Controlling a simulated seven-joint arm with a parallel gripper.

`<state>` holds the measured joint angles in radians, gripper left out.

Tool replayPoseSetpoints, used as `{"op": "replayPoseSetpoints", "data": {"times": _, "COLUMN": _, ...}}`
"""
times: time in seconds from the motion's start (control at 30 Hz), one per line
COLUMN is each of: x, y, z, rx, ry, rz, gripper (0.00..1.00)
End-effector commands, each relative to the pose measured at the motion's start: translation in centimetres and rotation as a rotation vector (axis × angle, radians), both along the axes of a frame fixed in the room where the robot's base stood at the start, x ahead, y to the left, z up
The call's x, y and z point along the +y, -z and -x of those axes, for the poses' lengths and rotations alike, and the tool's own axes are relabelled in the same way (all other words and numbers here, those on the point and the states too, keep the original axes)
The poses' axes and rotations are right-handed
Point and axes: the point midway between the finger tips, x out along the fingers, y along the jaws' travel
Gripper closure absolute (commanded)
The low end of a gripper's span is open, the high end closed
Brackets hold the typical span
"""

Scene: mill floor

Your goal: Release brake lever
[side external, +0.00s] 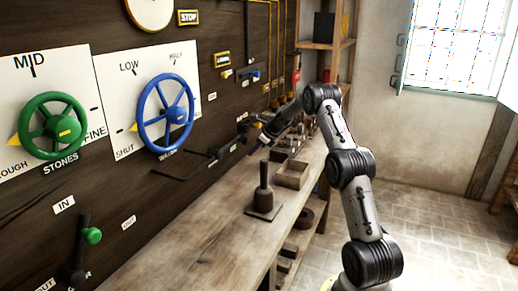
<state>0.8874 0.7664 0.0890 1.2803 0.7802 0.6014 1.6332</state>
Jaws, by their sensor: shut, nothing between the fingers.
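My gripper (243,126) is at the far part of the wall panel, above the workbench, with its dark fingers pointing left towards the panel. The fingers look shut and hold nothing. No readable label marks the brake lever. A thin black bent bar (182,177) sticks out from the panel below the blue wheel, to the left of my gripper. A black lever with a green knob (92,236) is at the lower left, by signs reading IN and OUT. Small fittings near my gripper are too small to tell apart.
A blue handwheel (147,117) and a green handwheel (33,127) stand out from the panel. The wooden bench (213,219) carries a dark handled block (263,200) and an open wooden box (294,174). Shelves (326,45) stand behind. The near bench is clear.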

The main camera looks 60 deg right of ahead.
Motion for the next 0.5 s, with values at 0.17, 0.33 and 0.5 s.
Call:
{"op": "replayPoseSetpoints", "data": {"times": 0.17, "x": 0.3, "y": -2.2, "z": -0.5, "rx": -0.003, "ry": 0.000, "rz": 0.004, "gripper": 1.00}}
{"op": "replayPoseSetpoints", "data": {"times": 0.33, "x": 0.4, "y": -2.8, "z": -0.6, "rx": -0.002, "ry": -0.001, "rz": 0.003, "gripper": 1.00}}
{"op": "replayPoseSetpoints", "data": {"times": 0.5, "x": 0.4, "y": -2.8, "z": -0.6, "rx": -0.002, "ry": 0.000, "rz": 0.002, "gripper": 1.00}}
